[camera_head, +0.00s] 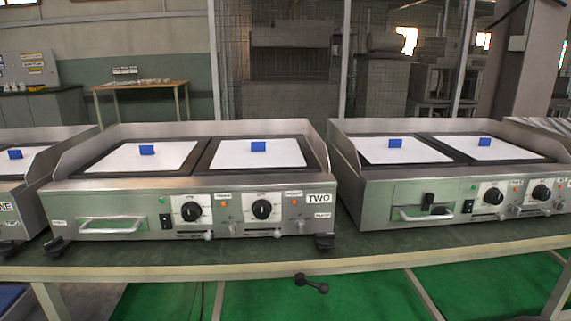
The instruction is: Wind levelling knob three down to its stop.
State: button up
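My gripper is not in view. No knob marked three can be read. The middle griddle (190,180) carries a "TWO" label (320,198) and has black knob-like feet at its front left (62,223) and front right (325,242). The left griddle (22,190), labelled "NE" at the cut, has a similar black foot (9,248). The right griddle (380,205) shows no number that I can read, and I cannot make out feet under it. A dark handle with rounded ends (312,284) sticks out below the bench's front edge.
The griddles stand on a long dark-topped bench (400,248) with a pale front edge. Blue blocks (147,150) lie on the white plates. Dials (262,209) and front handles (112,226) face me. Green floor shows below. A wooden table (140,86) stands behind.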

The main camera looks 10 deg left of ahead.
aim_at(55, 246)
jog(key=u, duration=1.6)
jog(key=k, duration=0.4)
jog(key=u, duration=0.45)
jog(key=i, duration=0.5)
jog(key=z, duration=0.05)
jog(key=k, duration=0.4)
jog(key=z, duration=1.1)
jog(key=i, duration=0.65)
jog(key=u, duration=0.95)
jog(key=i, duration=0.45)
jog(key=u, duration=0.45)
